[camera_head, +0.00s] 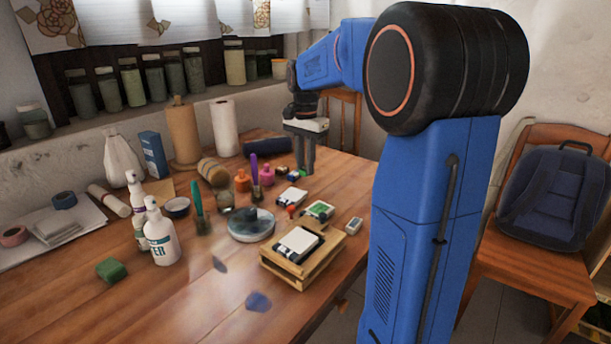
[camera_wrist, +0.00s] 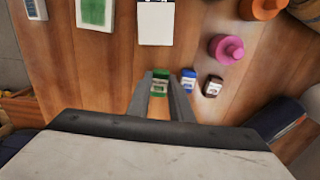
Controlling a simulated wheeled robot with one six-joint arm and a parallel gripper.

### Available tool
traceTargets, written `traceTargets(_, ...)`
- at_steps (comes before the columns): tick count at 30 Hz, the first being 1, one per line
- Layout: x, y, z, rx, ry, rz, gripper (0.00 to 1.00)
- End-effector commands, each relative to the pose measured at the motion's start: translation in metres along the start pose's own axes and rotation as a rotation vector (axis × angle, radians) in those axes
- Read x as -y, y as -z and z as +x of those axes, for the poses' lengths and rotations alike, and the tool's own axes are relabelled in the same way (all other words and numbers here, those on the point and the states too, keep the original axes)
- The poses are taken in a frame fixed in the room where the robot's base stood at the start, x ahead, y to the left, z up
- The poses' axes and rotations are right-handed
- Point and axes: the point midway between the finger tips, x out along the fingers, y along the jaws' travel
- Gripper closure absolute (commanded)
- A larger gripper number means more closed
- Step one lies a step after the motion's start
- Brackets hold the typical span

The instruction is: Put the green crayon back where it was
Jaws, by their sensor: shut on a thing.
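A small green block with a pale label, which I take for the green crayon (camera_wrist: 159,83), is between my gripper's fingertips (camera_wrist: 160,88) in the wrist view. My gripper is shut on it; I cannot tell whether it touches the table. A similar blue-and-white block (camera_wrist: 188,82) stands just right of the fingers, and a dark one with a pale label (camera_wrist: 213,86) is further right. In the head view my gripper (camera_head: 305,170) points down at the far right part of the table, beside these small blocks, and partly hides them.
A pink bottle (camera_wrist: 227,48) and an orange bottle (camera_head: 242,181) stand near the blocks. A white pad (camera_wrist: 155,22) and a green pad (camera_wrist: 95,12) lie nearby. A wooden stand (camera_head: 307,266) and a round dish (camera_head: 250,235) are nearer.

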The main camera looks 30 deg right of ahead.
Motion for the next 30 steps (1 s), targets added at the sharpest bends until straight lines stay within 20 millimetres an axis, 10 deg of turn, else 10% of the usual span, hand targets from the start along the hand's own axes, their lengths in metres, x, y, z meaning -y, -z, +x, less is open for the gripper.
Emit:
traceTargets(22,0.0,0.0,0.04,0.0,-0.001,0.0,1.0)
traceTargets(24,0.0,0.0,0.04,0.0,0.0,0.0,0.64)
traceTargets(30,0.0,0.0,0.04,0.0,0.0,0.0,0.62)
